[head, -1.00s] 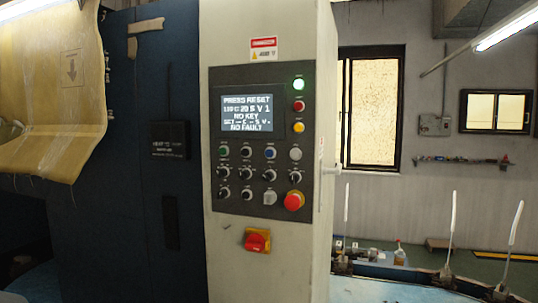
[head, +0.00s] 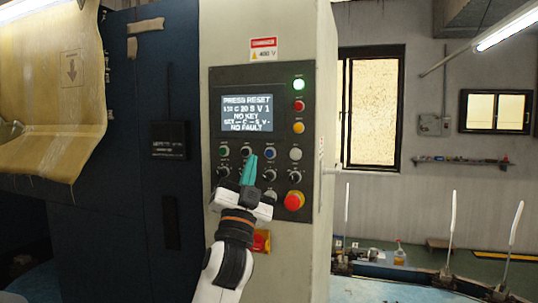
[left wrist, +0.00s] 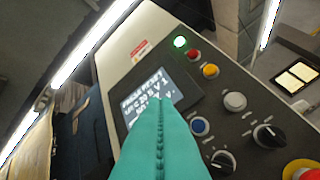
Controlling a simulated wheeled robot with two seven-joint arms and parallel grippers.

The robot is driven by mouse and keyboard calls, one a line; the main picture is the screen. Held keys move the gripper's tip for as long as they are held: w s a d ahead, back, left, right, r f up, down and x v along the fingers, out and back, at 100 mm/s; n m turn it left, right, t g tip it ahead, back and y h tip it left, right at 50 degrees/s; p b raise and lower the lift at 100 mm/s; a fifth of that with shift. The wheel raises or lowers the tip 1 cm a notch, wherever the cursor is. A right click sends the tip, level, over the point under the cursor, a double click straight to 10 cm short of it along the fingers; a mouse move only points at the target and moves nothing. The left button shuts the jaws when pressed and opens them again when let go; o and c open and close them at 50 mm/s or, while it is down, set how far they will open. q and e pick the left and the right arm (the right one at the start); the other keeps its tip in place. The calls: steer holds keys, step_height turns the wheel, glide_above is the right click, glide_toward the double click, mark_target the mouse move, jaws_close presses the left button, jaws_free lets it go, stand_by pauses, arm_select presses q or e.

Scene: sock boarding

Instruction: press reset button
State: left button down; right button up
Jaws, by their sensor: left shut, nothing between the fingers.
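The control panel (head: 303,132) on the pale cabinet has a lit display (head: 247,113) reading "PRESS RESET" and "NO FAULT". Its upper button row has a green button (head: 223,151), a blue button (head: 270,152) and a white button (head: 295,153). The button labels are too small to read, so I cannot tell which is reset. My left gripper (head: 250,160), with teal fingers, is shut and empty, in front of the panel just left of the blue button. In the left wrist view, the blue button (left wrist: 199,126) shows just right of the fingers. Contact cannot be told. My right gripper is not in view.
A red emergency knob (head: 294,201) stands out at the panel's lower right. A red-and-yellow rotary switch (head: 262,241) below is partly hidden by my arm. A green lamp (head: 298,83) is lit. A yellow sheet (head: 60,90) hangs at the left.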

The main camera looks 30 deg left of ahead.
mark_target(269, 153)
arm_select(q)
steer(key=shift+w, duration=0.15)
steer(key=shift+w+a+b, duration=0.35)
steer(key=shift+w+b, duration=0.05)
steer(key=shift+w, duration=1)
steer(key=shift+w+a+b, duration=0.3)
steer(key=shift+w+b, duration=0.05)
steer(key=shift+w, duration=1)
steer(key=shift+w+a+b, duration=0.35)
steer(key=shift+w+b, duration=0.05)
steer(key=shift+w, duration=1)
steer(key=shift+w, duration=0.1)
steer(key=shift+w+a, duration=0.1)
steer(key=shift+w, duration=0.25)
steer(key=shift+w+a+b, duration=0.15)
steer(key=shift+w+b, duration=0.2)
steer(key=shift+s, duration=0.2)
steer(key=shift+s+d, duration=0.25)
steer(key=shift+s, duration=0.35)
